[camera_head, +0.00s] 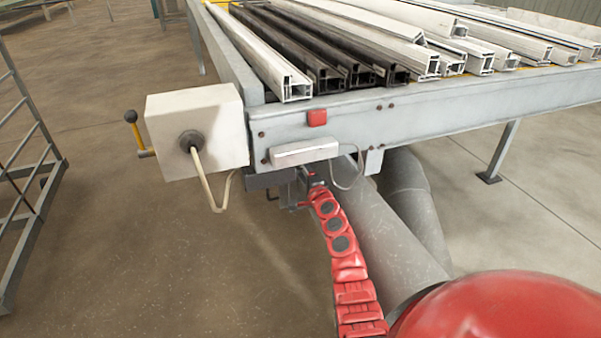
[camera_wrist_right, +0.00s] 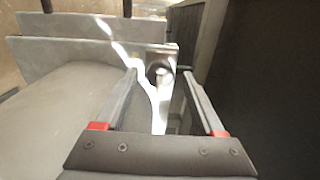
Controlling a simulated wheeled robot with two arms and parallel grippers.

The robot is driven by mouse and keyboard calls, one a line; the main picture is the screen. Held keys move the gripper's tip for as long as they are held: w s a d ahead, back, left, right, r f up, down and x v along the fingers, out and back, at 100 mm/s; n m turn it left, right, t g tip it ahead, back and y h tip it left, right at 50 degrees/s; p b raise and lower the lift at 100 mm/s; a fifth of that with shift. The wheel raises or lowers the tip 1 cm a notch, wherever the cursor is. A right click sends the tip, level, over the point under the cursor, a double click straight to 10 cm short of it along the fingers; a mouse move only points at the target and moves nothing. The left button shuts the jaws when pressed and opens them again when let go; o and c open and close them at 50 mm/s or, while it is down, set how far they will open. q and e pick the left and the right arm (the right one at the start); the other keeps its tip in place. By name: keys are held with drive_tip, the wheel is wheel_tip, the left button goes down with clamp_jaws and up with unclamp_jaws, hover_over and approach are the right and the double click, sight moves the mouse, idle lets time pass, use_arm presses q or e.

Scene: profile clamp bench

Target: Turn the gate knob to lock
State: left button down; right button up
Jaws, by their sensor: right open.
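My right gripper (camera_head: 292,190) is beneath the near edge of the bench, at the end of my red arm, and is small and partly hidden there. In the right wrist view its two fingers (camera_wrist_right: 159,75) are spread apart. A small round metal part (camera_wrist_right: 160,71) shows near the gap between the fingertips, beside a bright glare. I cannot tell whether it is the gate knob, or whether the fingers touch it. A lever with a black ball and yellow stem (camera_head: 134,130) stands left of the white box. My left gripper is not in view.
The grey bench frame (camera_head: 440,112) carries long white and black profiles (camera_head: 305,60). A white box (camera_head: 210,135) with a hanging cable is at its near left corner. A wire rack (camera_head: 35,175) stands at the far left. The floor between is clear.

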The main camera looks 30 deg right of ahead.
drive_tip(key=shift+b+x, duration=0.4)
drive_tip(key=shift+x, duration=0.7)
drive_tip(key=shift+c, duration=0.2)
clamp_jaws()
